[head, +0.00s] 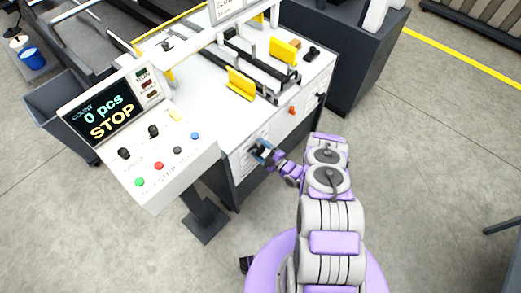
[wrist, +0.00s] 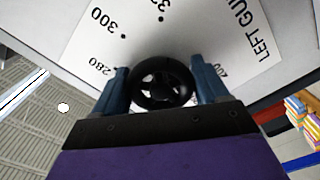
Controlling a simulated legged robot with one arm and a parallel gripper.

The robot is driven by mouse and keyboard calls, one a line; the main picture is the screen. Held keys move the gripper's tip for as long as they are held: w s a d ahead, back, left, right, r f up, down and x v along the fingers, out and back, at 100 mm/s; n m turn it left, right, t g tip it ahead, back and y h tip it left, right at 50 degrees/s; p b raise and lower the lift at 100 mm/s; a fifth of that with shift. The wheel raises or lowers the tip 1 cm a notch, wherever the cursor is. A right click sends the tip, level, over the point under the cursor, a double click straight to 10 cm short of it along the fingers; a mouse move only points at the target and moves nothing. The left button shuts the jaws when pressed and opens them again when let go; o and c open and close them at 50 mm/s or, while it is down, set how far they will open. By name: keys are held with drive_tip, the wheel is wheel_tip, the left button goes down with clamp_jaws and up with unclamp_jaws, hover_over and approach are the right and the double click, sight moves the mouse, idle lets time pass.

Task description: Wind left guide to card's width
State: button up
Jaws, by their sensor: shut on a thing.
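The left guide's handwheel (wrist: 162,84) is a black spoked knob on the machine's front panel. In the wrist view it sits between the two blue fingers of my gripper (wrist: 163,90), which are shut on its rim. The dial plate (wrist: 185,30) behind it is white, with "LEFT GUIDE" and numbers such as 280 and 300; part of the scale is hidden by the wheel and fingers. Two yellow guides (head: 241,83) and (head: 284,51) stand on the machine's top.
A control console (head: 140,130) reads "0 pcs" and "STOP" and juts out left of my gripper. An orange knob (head: 292,110) and a black knob (head: 320,97) are farther right on the front panel. The floor (head: 430,170) to the right is clear.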

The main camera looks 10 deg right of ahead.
drive_tip(key=n, duration=0.6)
drive_tip(key=shift+s+f, duration=0.15)
drive_tip(key=n, duration=0.3)
drive_tip(key=shift+b, duration=0.35)
drive_tip(key=shift+n, duration=1)
drive_tip(key=o, duration=1)
drive_tip(key=shift+w, duration=0.25)
drive_tip(key=shift+r, duration=0.2)
